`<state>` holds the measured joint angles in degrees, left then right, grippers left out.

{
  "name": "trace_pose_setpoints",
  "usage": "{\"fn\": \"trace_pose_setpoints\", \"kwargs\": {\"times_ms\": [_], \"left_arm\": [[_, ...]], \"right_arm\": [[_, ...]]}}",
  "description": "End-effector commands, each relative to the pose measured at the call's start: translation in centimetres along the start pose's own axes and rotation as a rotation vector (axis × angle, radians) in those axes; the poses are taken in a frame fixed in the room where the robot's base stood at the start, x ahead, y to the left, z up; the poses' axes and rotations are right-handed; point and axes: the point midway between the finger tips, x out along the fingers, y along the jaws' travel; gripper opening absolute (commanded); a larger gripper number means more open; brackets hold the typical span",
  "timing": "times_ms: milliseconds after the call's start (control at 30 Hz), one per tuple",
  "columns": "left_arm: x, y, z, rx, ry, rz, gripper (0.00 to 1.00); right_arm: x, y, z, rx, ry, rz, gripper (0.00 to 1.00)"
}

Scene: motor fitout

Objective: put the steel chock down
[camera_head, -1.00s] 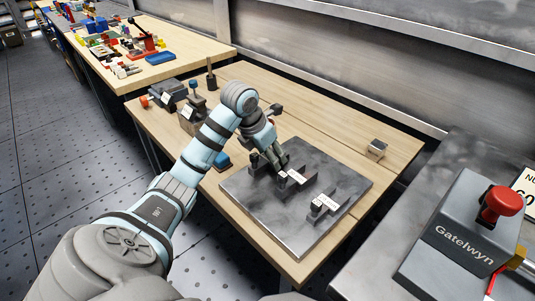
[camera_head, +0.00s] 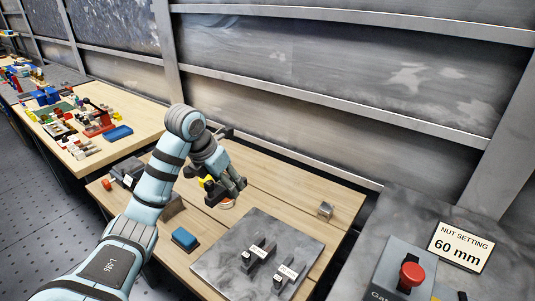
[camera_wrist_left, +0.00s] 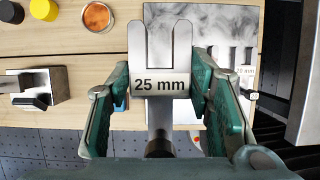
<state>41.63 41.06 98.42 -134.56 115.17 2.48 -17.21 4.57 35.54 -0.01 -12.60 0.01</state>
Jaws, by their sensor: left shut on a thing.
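The steel chock (camera_wrist_left: 160,60) is a flat two-pronged fork with a "25 mm" label in the left wrist view. My left gripper (camera_wrist_left: 160,100) is shut on it, with green fingers on either side. In the head view my left gripper (camera_head: 235,190) is raised over the wooden bench, behind and left of the steel plate (camera_head: 222,264). The chock is hard to make out there. Two other labelled chocks, a left one (camera_head: 250,261) and a right one (camera_head: 282,282), stand on the plate. My right gripper is not in view.
A blue block (camera_head: 184,238) lies left of the plate. A small metal block (camera_head: 325,209) sits at the bench's back right. A copper-coloured disc (camera_wrist_left: 97,16) and a yellow cylinder (camera_wrist_left: 43,9) are near the gripper.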

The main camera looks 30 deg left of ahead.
Motion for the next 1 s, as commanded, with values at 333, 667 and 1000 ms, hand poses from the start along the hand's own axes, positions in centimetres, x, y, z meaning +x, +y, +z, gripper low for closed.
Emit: {"fn": "trace_pose_setpoints", "kwargs": {"times_ms": [333, 667, 1000], "left_arm": [[1.8, -1.1, 3.7, 0.001, -0.001, -0.002, 0.00], [10.8, -1.0, -0.3, 0.001, 0.008, 0.000, 0.00], [16.9, -1.0, -2.7, 0.001, 0.002, 0.000, 0.00]], "right_arm": [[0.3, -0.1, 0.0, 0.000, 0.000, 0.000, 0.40], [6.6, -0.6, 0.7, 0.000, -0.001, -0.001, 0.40], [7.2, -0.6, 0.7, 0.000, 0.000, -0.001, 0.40]]}}
